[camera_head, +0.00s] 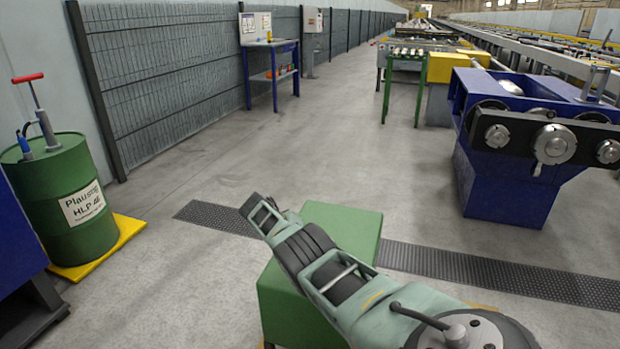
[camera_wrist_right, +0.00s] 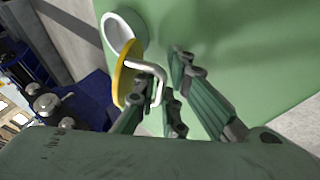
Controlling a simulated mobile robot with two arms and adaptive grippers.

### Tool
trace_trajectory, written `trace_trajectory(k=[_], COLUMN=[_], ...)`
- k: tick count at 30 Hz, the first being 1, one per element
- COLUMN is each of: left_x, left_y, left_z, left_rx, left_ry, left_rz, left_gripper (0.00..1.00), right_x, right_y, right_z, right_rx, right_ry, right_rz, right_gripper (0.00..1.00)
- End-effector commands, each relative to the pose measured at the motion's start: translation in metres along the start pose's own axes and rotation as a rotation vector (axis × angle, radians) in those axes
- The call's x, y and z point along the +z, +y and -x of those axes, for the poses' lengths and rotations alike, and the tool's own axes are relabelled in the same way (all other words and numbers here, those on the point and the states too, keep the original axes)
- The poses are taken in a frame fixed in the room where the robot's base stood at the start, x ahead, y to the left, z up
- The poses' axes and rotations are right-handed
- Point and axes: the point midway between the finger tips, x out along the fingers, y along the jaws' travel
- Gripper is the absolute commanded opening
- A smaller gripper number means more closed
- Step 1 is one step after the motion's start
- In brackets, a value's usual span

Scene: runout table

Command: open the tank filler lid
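The green tank (camera_head: 345,222) stands low in front of me in the head view, partly covered by my right arm. In the right wrist view, the tank's green wall (camera_wrist_right: 225,45) fills the upper right. A white filler neck (camera_wrist_right: 122,35) sticks out of it, its round mouth visible. The yellow lid (camera_wrist_right: 126,70) is seen almost edge-on beside the neck, tilted away from the mouth. A bent metal handle (camera_wrist_right: 153,78) is on the lid. My right gripper (camera_wrist_right: 176,80) has its fingers apart near the handle; no firm hold shows. My left gripper is out of view.
A green oil drum (camera_head: 70,190) with a red-handled pump stands at left on a yellow tray (camera_head: 125,232). A blue roller machine (camera_head: 520,190) stands at right. A dark floor grating (camera_head: 490,272) runs past the tank.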

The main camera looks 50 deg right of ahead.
Motion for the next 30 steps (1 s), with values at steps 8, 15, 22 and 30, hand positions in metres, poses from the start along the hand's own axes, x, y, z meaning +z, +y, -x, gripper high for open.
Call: trace_trajectory(k=[8,15,22,30], left_x=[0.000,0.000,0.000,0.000], left_y=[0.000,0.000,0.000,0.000], left_z=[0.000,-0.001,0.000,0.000], left_rx=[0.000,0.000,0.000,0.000], left_ry=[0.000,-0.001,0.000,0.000], left_rz=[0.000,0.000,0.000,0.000], left_gripper=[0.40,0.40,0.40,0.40], right_x=[-0.001,-0.003,-0.002,-0.001], right_y=[0.000,-0.002,-0.001,0.000], right_z=[0.001,0.015,0.060,0.107], right_rx=[-0.003,-0.006,-0.008,-0.003], right_ry=[0.003,0.007,0.006,0.002], right_rz=[0.000,0.000,-0.001,0.000], right_gripper=[0.14,0.14,0.14,0.14])
